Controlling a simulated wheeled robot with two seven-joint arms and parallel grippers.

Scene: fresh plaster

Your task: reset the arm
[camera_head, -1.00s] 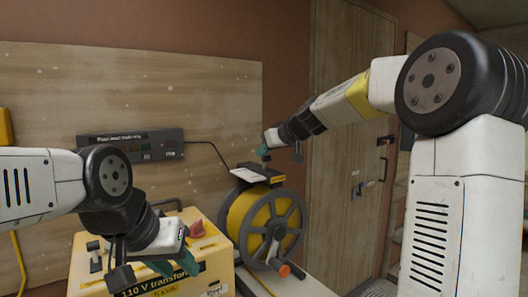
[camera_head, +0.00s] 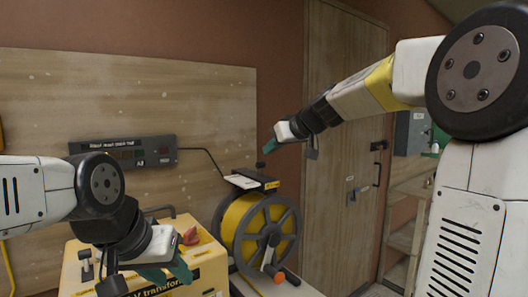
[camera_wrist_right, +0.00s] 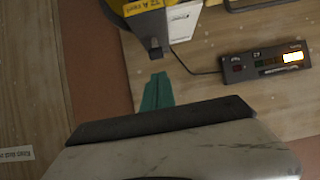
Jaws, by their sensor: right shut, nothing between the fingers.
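My right arm reaches in from the right in the head view. Its gripper (camera_head: 270,147) is shut and empty, its teal fingertips above and slightly right of the cable reel's top. The same shut fingers (camera_wrist_right: 157,92) show in the right wrist view, apart from the reel and the panel. My left gripper (camera_head: 166,274) is over the yellow transformer box (camera_head: 207,272) at the lower left. Its teal fingers point down to the right, and their gap is unclear.
A yellow and black cable reel (camera_head: 284,222) stands right of the transformer. A dark panel with small displays (camera_head: 108,155) is fixed to a wooden board (camera_head: 60,90). A wooden door (camera_head: 340,80) is behind my right arm. A red knob (camera_head: 190,236) sits on the transformer.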

